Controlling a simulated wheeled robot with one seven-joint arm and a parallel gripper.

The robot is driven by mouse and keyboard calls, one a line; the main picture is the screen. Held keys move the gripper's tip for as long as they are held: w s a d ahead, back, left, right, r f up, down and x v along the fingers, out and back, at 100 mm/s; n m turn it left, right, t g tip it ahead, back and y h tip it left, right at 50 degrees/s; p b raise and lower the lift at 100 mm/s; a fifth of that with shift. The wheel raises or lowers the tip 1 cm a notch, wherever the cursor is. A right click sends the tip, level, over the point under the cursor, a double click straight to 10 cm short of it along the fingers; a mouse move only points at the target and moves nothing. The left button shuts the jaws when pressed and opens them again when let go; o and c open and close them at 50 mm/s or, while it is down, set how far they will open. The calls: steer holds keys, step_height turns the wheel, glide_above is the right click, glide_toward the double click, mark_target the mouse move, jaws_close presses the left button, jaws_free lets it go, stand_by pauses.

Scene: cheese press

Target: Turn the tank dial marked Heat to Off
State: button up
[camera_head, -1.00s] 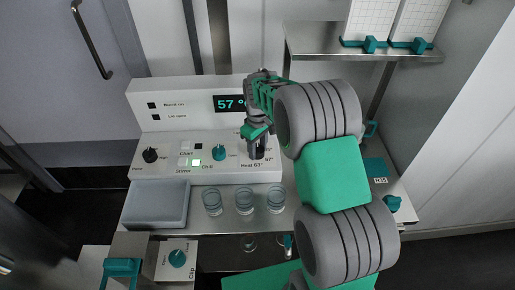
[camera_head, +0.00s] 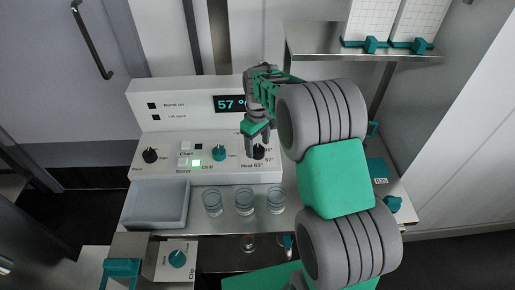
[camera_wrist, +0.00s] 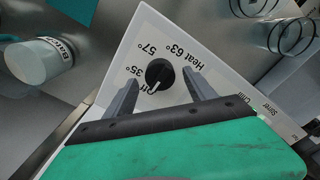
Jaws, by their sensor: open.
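The Heat dial is a round black knob (camera_wrist: 159,74) with a white pointer line, on the white sloping panel. Its printed marks read 63°, 57°, 35° and a partly hidden mark like Off. The pointer line is turned to the lower left in the wrist view, towards that last mark. The same dial (camera_head: 259,152) shows at the panel's right end in the head view. My gripper (camera_wrist: 159,77) is open and empty, one finger on each side of the dial in the picture, with visible gaps. In the head view my gripper (camera_head: 252,148) is just over the dial, partly covering it.
A teal dial (camera_head: 219,153) and a lit green button (camera_head: 196,162) are left of the Heat dial. A display (camera_head: 229,104) reads 57 °. Several glass jars (camera_head: 244,200) stand in front, beside a grey tray (camera_head: 157,205). A shelf (camera_head: 370,54) is at upper right.

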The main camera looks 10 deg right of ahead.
mark_target(258, 147)
step_height(258, 147, up, 6)
steer(key=shift+f, duration=0.15)
stand_by(0.3)
steer(key=s+r+m+t, duration=0.25)
steer(key=s+r, duration=0.45)
steer(key=s, duration=0.4)
steer(key=s+m, duration=0.4)
steer(key=s, duration=0.7)
steer(key=shift+s+a+f+t, duration=0.25)
steer(key=shift+f+t, duration=0.1)
steer(key=shift+f, duration=0.1)
steer(key=shift+c, duration=0.5)
